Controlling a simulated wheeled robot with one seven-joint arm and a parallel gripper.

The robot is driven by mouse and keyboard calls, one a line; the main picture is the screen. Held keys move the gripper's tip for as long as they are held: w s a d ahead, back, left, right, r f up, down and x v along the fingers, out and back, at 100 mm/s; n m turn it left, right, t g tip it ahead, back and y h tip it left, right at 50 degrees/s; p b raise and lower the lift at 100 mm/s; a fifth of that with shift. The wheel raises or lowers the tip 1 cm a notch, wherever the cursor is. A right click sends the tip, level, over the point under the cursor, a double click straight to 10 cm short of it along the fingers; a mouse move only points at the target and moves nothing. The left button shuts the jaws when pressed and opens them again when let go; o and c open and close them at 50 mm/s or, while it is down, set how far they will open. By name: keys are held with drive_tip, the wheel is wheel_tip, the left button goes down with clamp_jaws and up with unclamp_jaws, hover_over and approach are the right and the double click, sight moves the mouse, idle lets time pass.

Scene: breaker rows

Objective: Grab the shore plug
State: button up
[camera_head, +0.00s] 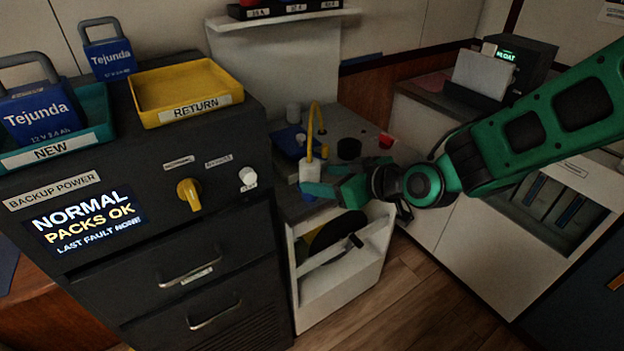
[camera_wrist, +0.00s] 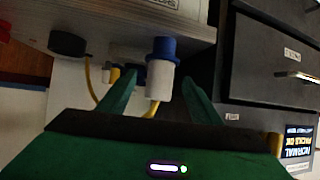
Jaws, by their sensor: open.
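The shore plug (camera_head: 310,171) has a white body, with blue at its lower end and a yellow cable arching up from its top. It stands upright at the near edge of the grey counter beside the black cabinet. My gripper (camera_head: 320,179) reaches in from the right, with its green fingers at the plug. In the wrist view, which is upside down, the white and blue plug (camera_wrist: 159,76) shows between the two open fingertips (camera_wrist: 158,84), with gaps on both sides. I cannot tell exactly how deep it sits between them.
The black cabinet (camera_head: 225,140) stands close on the left, with a yellow RETURN tray (camera_head: 190,85) on top. A black round knob (camera_head: 349,149) and a red item (camera_head: 386,141) are on the counter behind my gripper. A white open-fronted bin (camera_head: 340,290) is below.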

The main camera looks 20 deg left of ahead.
sight(317, 177)
drive_tip(key=shift+x, duration=2.75)
drive_tip(key=shift+r, duration=0.15)
drive_tip(key=c, duration=1.5)
